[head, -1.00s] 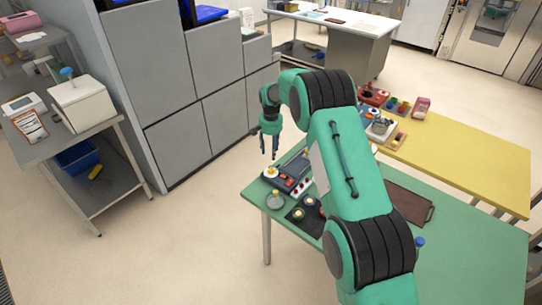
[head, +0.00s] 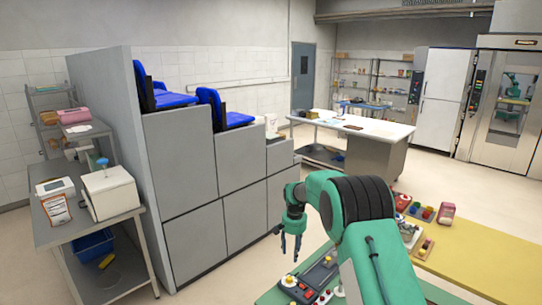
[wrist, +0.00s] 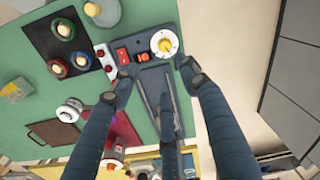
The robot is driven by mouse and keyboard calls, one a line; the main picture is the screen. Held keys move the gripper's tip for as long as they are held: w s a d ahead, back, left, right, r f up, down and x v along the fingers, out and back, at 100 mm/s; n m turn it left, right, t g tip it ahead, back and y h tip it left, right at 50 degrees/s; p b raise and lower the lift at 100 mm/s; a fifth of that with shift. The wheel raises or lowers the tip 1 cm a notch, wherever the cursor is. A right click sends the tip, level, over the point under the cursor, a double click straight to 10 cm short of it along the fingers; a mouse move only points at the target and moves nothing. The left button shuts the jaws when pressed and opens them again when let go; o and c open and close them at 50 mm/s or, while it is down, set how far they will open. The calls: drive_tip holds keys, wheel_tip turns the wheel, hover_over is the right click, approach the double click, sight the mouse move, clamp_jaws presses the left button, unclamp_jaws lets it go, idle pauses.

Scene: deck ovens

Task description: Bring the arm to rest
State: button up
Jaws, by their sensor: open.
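My gripper (head: 291,246) hangs pointing down in the head view, above the near left part of the green table. Its fingers are spread and nothing is between them. In the wrist view the fingers of my gripper (wrist: 157,82) show apart over a dark grey control box (wrist: 148,62). The box has a white dial with a yellow knob (wrist: 164,43) and red switches (wrist: 124,56). In the head view the control box (head: 318,276) lies below the fingers, at the lower edge. My green arm reaches in from the lower right.
The green table (wrist: 200,30) also holds a dark mat with round knobs (wrist: 48,42) and a brown tray (wrist: 38,131). A yellow table (head: 480,258) adjoins it. Grey stepped cabinets (head: 178,150) stand at left, behind a steel side table (head: 80,226). Open floor lies between.

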drive_tip(key=s+d+r+t+b, duration=0.1)
drive_tip(key=s+d+r, duration=0.1)
drive_tip(key=s+r, duration=0.45)
drive_tip(key=s+d+r, duration=0.1)
drive_tip(key=s+r, duration=0.2)
drive_tip(key=r, duration=0.6)
drive_tip(key=s+d+r+n+t+b, duration=0.2)
drive_tip(key=s+d+r, duration=0.2)
drive_tip(key=s+r, duration=1)
drive_tip(key=s+d+r+t+b, duration=0.1)
drive_tip(key=s+d, duration=0.2)
drive_tip(key=s, duration=1.6)
drive_tip(key=s+f+b, duration=0.1)
drive_tip(key=s+f, duration=0.1)
drive_tip(key=s, duration=0.6)
drive_tip(key=s+d+f+n+t, duration=0.1)
drive_tip(key=s+f, duration=0.2)
drive_tip(key=s, duration=0.5)
drive_tip(key=shift+s+d+b, duration=0.2)
drive_tip(key=shift+s+b, duration=0.05)
drive_tip(key=shift+b, duration=0.1)
drive_tip(key=shift+f, duration=0.1)
drive_tip(key=shift+c, duration=0.6)
